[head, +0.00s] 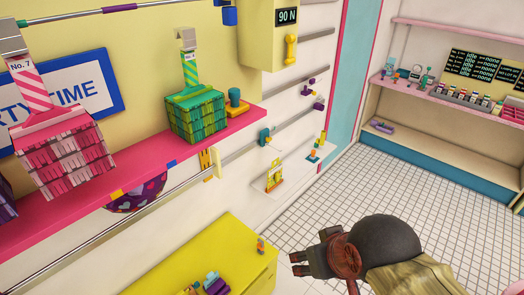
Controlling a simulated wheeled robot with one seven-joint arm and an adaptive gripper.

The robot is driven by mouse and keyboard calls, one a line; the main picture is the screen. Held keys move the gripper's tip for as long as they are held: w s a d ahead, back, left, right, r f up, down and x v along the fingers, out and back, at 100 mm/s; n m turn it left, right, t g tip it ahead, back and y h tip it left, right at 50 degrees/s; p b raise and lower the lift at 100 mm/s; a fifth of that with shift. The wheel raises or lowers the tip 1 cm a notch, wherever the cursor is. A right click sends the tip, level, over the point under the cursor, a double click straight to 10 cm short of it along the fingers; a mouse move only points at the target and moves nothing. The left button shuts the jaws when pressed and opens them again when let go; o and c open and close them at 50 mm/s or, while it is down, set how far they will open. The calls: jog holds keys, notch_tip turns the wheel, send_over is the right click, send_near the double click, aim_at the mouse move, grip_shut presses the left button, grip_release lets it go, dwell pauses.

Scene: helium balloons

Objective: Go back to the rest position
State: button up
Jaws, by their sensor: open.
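My gripper (300,264) shows at the bottom, right of the middle, dark with two fingers pointing left. Its fingers are apart, and I see nothing between them. It is over the tiled floor, just right of the yellow cabinet (218,250) in the picture. A dark round joint and a tan part of my arm run from it to the lower right edge.
A pink shelf (135,170) on the left wall holds a pink fringed box (62,155) and a green one (196,114). Small coloured pieces lie on the yellow cabinet. A counter (440,97) stands at the back right. The tiled floor (375,190) between is clear.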

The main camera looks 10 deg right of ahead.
notch_tip(320, 180, down, 22)
jog(key=b, duration=2.1)
